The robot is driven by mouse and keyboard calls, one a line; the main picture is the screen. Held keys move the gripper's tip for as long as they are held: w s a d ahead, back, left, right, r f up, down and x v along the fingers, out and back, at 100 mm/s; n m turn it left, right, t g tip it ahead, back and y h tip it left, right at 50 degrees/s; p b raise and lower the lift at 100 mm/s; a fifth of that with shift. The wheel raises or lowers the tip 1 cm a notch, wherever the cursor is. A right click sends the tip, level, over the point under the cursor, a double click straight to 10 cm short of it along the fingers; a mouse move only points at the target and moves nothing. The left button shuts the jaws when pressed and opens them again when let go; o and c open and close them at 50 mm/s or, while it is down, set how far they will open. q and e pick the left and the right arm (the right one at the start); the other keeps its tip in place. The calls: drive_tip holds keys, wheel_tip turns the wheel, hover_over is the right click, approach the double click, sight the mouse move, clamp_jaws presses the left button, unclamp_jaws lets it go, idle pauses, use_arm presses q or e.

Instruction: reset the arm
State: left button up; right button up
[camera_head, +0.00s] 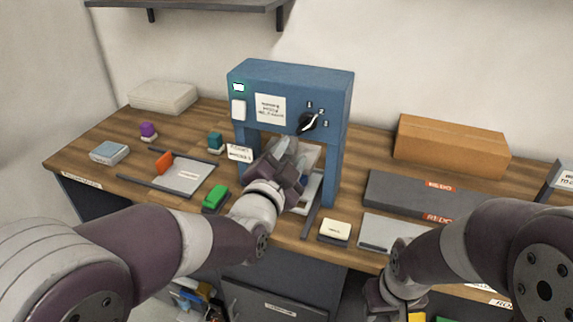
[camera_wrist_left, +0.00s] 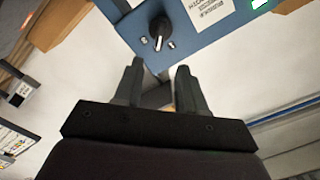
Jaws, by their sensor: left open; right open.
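My left gripper (camera_head: 286,152) is in front of the opening of the blue press-like unit (camera_head: 292,78). Its fingers are apart and empty in the left wrist view (camera_wrist_left: 160,70). That view also shows the unit's blue front (camera_wrist_left: 195,42) and black dial (camera_wrist_left: 158,30) beyond the fingertips. The left arm reaches in from the left over the bench. My right gripper (camera_head: 392,303) hangs low at the bottom edge, in front of the bench. It is partly cut off, and its fingertips are not clear. I see nothing held in it.
The wooden bench (camera_head: 125,172) carries a green block (camera_head: 215,197), an orange piece on a grey plate (camera_head: 186,178), a white pad (camera_head: 335,230) and a dark grey box (camera_head: 400,196). A cardboard box (camera_head: 450,146) stands at the back right. A shelf (camera_head: 190,4) hangs above.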

use_arm(q)
drive_tip(key=shift+v, duration=0.85)
